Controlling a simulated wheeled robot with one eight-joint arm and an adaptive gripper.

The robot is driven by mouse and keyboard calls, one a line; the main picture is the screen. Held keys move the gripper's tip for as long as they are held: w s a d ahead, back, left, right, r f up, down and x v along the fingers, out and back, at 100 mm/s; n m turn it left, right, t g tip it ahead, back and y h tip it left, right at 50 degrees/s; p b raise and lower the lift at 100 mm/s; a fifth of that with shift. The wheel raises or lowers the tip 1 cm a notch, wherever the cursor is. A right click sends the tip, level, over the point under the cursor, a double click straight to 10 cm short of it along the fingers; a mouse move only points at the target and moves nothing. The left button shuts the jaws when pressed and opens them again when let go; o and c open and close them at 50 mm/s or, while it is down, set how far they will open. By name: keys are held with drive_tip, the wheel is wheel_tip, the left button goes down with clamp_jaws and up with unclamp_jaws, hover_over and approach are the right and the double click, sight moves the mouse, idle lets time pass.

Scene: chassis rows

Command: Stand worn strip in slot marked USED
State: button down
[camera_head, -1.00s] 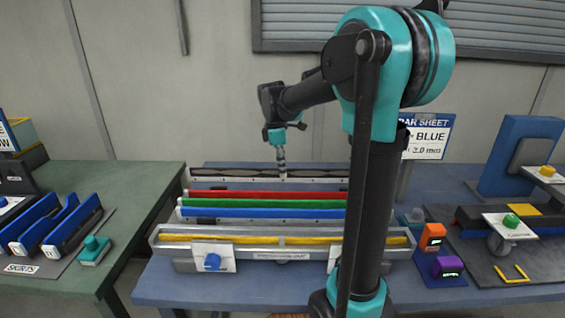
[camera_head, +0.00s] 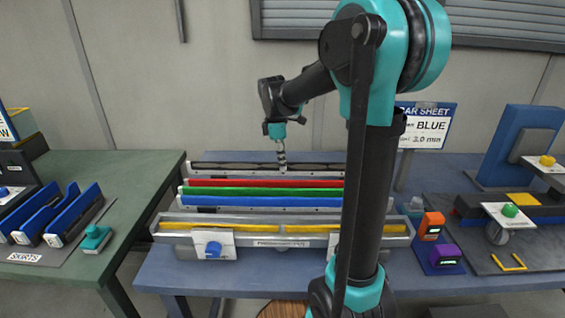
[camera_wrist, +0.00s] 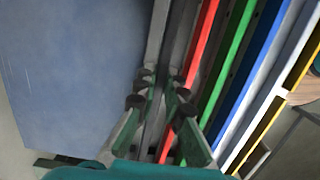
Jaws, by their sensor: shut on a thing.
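A dark, wavy strip (camera_head: 235,167), apparently the worn strip, stands along the rearmost row of the rack on the blue bench in the head view. My gripper (camera_head: 282,166) reaches down onto the middle of this row. In the wrist view my gripper (camera_wrist: 160,108) has its fingers on both sides of the dark strip and is shut on it. Whether the strip is lifted from its row cannot be told. No slot marked USED can be read. A front tray (camera_head: 185,241) holds yellow strips and has a small label, too small to read surely.
Red (camera_head: 260,183), green (camera_head: 260,191) and blue (camera_head: 260,202) strips stand in rows before the dark one. A left bench (camera_head: 135,180) carries blue holders (camera_head: 70,215). Orange (camera_head: 431,226) and purple (camera_head: 445,256) blocks stand right of my arm.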

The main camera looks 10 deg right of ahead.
drive_tip(key=shift+f, duration=1.4)
idle(0.5)
drive_tip(key=shift+f, duration=0.3)
drive_tip(key=shift+f, duration=0.35)
drive_tip(key=c, duration=1.5)
unclamp_jaws()
drive_tip(key=shift+c, duration=0.2)
drive_tip(key=r, duration=0.4)
drive_tip(key=a+r, duration=0.1)
drive_tip(key=r, duration=0.6)
drive_tip(key=shift+w+a+r, duration=0.15)
drive_tip(key=shift+a+r, duration=0.05)
drive_tip(key=shift+r, duration=0.2)
